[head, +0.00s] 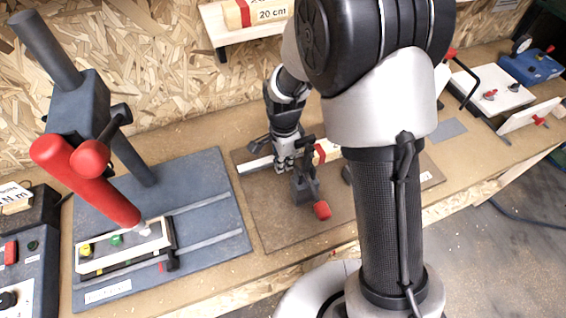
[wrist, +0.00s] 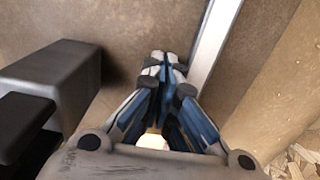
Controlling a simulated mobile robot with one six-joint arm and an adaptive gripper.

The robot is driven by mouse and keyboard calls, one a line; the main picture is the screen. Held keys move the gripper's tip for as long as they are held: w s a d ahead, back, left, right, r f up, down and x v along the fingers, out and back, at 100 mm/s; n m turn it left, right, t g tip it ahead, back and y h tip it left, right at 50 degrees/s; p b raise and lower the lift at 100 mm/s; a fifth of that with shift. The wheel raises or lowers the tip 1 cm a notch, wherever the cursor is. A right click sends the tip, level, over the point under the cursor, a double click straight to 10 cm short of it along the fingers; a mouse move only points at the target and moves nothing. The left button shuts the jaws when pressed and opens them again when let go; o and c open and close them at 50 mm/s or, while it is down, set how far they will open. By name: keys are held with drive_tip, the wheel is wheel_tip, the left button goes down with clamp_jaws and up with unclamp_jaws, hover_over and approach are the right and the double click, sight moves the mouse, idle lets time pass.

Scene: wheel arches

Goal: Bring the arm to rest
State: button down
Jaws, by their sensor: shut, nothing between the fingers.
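My gripper (head: 283,165) is in the middle of the head view, pointing down over a brown board (head: 265,215) on the workbench. Its fingers are together with nothing between them. In the wrist view the closed fingertips (wrist: 165,68) are beside a pale metal strip (wrist: 212,45). A dark clamp-like block with a red knob (head: 322,210) stands just to the right of the gripper in the head view. A dark grey block (wrist: 60,85) shows at the left in the wrist view. I cannot tell whether the fingertips touch the board.
A drill-press-like stand with red handles (head: 85,175) is on a blue-grey plate (head: 215,180) at the left. A shelf (head: 215,25) holds a block labelled 20 cm. White and blue fixtures (head: 490,90) stand at the right. My arm hides part of the bench.

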drive_tip(key=r, duration=0.1)
drive_tip(key=a+r, duration=0.1)
drive_tip(key=r, duration=0.1)
drive_tip(key=shift+s+a+p, duration=0.1)
drive_tip(key=shift+p, duration=0.3)
wheel_tip(320, 180, up, 7)
drive_tip(key=d+p, duration=0.1)
drive_tip(key=p, duration=0.1)
drive_tip(key=shift+d, duration=0.25)
